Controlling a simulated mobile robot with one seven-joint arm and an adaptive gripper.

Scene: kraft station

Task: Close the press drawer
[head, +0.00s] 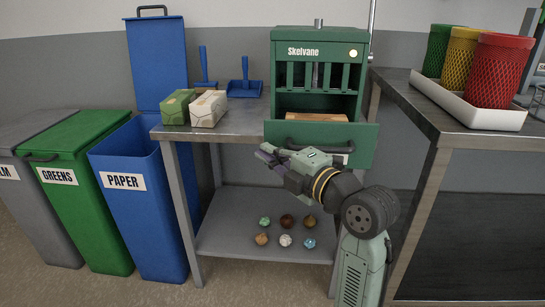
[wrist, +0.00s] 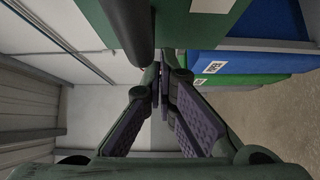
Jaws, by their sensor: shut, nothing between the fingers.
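The green press (head: 320,45), marked "Skelvane", stands on a metal table. Its drawer (head: 365,143) is pulled out, with a brown block (head: 318,117) showing inside. A dark bar handle (head: 325,147) runs across the drawer front, partly hidden by my gripper. My gripper (head: 266,155) is shut and empty, in front of the drawer's lower left, fingertips pointing left. In the wrist view the fingertips (wrist: 160,76) meet beside the dark handle (wrist: 128,28), with the green drawer front (wrist: 200,22) behind it. I cannot tell whether they touch.
Two small boxes, one green (head: 178,106) and one pale (head: 208,109), sit left of the press. Blue (head: 140,200) and green (head: 85,210) bins stand left of the table. Several balls lie on the lower shelf (head: 220,240). Another table (head: 440,120) stands close at right.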

